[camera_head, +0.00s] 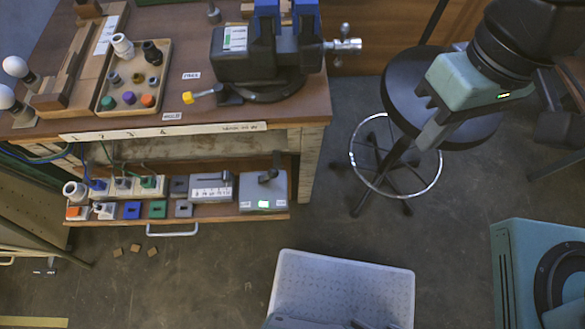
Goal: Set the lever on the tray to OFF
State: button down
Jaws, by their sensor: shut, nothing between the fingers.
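A grey box (262,194) with a black lever (269,172) stands at the right end of the pulled-out lower tray (230,216). A small green light (263,204) shows on the box's front. The lever's marks are too small to read, so I cannot tell its setting from them. My gripper (425,139) is at the upper right, in front of the round stool, well to the right of the lever and apart from it. Its fingers are shut and empty.
A bench (300,117) with a vise (262,62) overhangs behind the tray. Left of the grey box are a labelled box (211,189), coloured blocks and sockets. A stool (400,75) stands right, a white bin (345,283) below. Floor between tray and stool is clear.

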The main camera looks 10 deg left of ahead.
jog(key=w+a+f+m+g+y+b, duration=0.1)
jog(key=w+a+f+m+y+b, duration=0.1)
jog(key=f, duration=0.8)
jog(key=w+a+f+m+g+y+b, duration=0.1)
jog(key=w+a+f+m+y+b, duration=0.2)
jog(key=f+m+b, duration=0.6)
jog(key=w+a+f+m+y+b, duration=0.2)
jog(key=w+f+m+y+b, duration=0.3)
jog(key=f, duration=0.8)
jog(key=w+m, duration=0.1)
jog(key=m, duration=0.2)
jog(key=shift+w+a+f+g+b, duration=0.25)
jog(key=shift+w+g+b, duration=0.1)
jog(key=shift+g+b, duration=0.05)
jog(key=b, duration=0.1)
send_near(268, 176)
jog(key=shift+a+f, duration=1.1)
jog(key=shift+f, duration=0.6)
jog(key=shift+s, duration=0.4)
jog(key=shift+r, duration=0.15)
